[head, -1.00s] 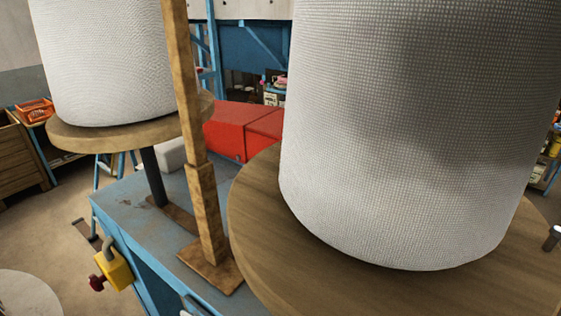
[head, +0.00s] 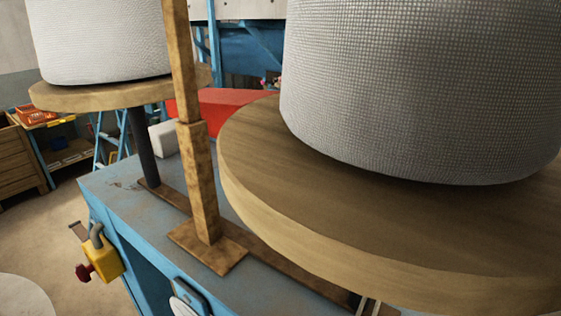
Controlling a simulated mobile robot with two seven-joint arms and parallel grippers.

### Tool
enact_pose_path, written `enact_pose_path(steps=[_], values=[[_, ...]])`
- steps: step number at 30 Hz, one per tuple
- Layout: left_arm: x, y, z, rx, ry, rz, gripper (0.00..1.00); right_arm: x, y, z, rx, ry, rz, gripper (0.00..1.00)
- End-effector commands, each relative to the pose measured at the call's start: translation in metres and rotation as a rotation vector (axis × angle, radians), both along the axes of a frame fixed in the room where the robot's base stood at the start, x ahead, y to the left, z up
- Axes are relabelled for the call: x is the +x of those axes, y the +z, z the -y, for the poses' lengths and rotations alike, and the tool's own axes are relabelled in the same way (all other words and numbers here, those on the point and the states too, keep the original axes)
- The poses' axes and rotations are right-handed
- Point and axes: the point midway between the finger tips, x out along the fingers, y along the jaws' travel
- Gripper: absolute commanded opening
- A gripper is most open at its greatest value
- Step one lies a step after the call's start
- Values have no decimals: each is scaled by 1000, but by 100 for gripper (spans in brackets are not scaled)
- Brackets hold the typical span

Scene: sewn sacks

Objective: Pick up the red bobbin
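I cannot make out a red bobbin for certain in the head view. A large red block (head: 222,102) lies behind the wooden post and is partly hidden by the round wooden disc. A small dark red knob (head: 84,273) sits on a yellow fitting (head: 103,260) at the side of the blue bench. Neither of my grippers shows in the view.
A big white woven sack (head: 420,90) stands on a thick round wooden disc (head: 270,205) close on the right. Another white sack (head: 100,40) stands on a disc at left. A wooden post (head: 201,180) rises from the blue bench (head: 120,190). Floor shows at left.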

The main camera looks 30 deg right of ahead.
Motion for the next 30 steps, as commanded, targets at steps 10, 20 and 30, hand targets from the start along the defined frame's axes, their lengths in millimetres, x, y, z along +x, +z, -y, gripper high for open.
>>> enact_pose_path(steps=[10, 20, 30], values=[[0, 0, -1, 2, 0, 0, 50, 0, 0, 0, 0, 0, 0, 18], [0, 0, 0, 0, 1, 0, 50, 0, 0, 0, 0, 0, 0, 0], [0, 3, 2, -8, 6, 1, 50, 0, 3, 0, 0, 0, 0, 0]])
